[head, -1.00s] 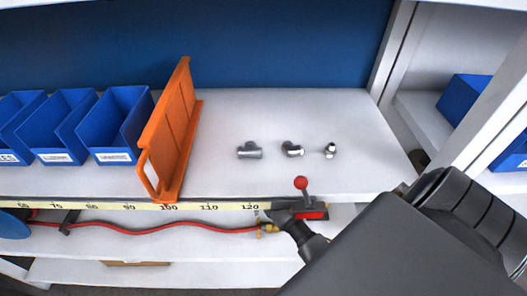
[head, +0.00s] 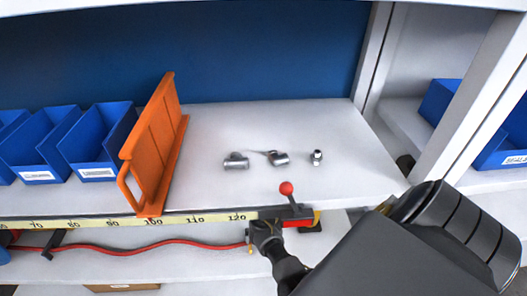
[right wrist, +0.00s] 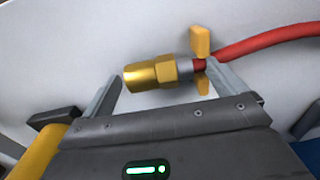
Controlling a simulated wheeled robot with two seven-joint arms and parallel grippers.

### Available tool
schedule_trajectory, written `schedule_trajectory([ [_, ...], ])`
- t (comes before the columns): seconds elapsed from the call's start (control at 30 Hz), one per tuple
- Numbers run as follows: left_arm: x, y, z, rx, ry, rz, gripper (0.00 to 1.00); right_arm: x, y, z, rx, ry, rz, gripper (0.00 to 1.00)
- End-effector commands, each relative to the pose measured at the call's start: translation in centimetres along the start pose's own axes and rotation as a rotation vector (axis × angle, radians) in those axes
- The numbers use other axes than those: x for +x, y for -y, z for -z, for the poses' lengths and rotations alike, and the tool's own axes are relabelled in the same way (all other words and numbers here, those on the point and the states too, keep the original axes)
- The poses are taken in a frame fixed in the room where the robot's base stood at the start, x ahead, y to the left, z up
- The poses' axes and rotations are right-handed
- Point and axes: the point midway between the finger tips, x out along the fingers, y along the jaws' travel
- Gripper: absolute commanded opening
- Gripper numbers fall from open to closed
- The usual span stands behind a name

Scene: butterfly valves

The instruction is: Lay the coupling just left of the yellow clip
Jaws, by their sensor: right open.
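The coupling (right wrist: 150,73) is a brass hex fitting with a grey collar on the end of a red hose (head: 150,248). In the right wrist view it lies across the space between my right gripper's fingers (right wrist: 165,84). The yellow clip (right wrist: 201,42) straddles the hose beside the collar and shows above and below it. In the head view the yellow clip (head: 250,246) is at the hose's right end, and my right gripper (head: 260,232) largely hides the coupling. My right gripper is open; no grip on the coupling shows. My left gripper is out of view.
A red-ball lever (head: 286,188) stands at the shelf edge just above my right gripper. Three metal fittings (head: 236,161) lie on the upper shelf. An orange divider (head: 152,150) and blue bins (head: 98,140) are left. A black clip (head: 52,239) holds the hose further left.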

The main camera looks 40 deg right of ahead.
Motion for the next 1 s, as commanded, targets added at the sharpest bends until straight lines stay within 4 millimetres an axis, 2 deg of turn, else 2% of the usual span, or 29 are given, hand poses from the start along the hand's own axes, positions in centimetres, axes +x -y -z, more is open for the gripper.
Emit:
schedule_trajectory([
  [0.1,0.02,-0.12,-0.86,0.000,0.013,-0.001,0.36,0.30,0.05,-0.07,0.000,0.002,0.001,0.96],
  [0.3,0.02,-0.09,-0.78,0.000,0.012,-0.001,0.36,0.28,0.02,-0.06,0.000,0.001,0.000,0.96],
  [0.73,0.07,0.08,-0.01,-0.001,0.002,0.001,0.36,0.27,-0.01,-0.05,0.000,0.001,0.000,0.41],
  [0.77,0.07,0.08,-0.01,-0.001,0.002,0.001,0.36,0.27,-0.01,-0.05,0.000,0.001,0.000,0.68],
  [0.9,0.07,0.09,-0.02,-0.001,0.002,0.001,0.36,0.26,-0.01,-0.04,0.000,0.001,0.000,0.50],
  [1.0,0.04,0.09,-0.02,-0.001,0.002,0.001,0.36,0.23,-0.01,-0.04,0.000,0.001,0.000,0.47],
])
